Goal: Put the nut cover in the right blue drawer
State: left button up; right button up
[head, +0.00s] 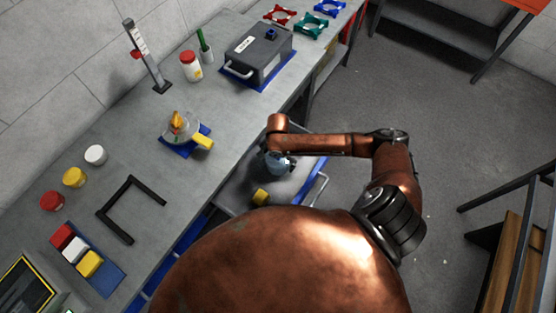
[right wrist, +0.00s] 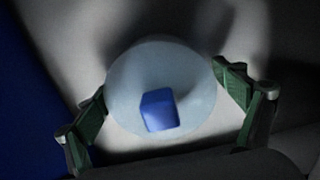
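The nut cover (right wrist: 125,85) is a pale round dome with a blue block on top. In the right wrist view it sits between the two green fingers of my right gripper (right wrist: 165,95), which reach both its sides and look shut on it. In the head view the cover (head: 280,166) shows below my right gripper (head: 277,155), over the open drawer (head: 236,192) with a grey floor. Whether the cover touches the drawer floor is unclear. My left gripper is not in view.
A yellow block (head: 261,197) lies in the drawer near the cover. The drawer's handle (head: 317,190) faces the aisle. On the bench stand a hub unit (head: 180,127) on a blue mat, a black frame (head: 112,212), jars and a grey case (head: 258,52).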

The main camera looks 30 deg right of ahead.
dwell(0.3)
notch_tip(320, 180, up, 12)
jog(key=p, duration=0.3)
jog(key=shift+r, duration=0.15)
jog(key=shift+s, duration=0.1)
dwell(1.0)
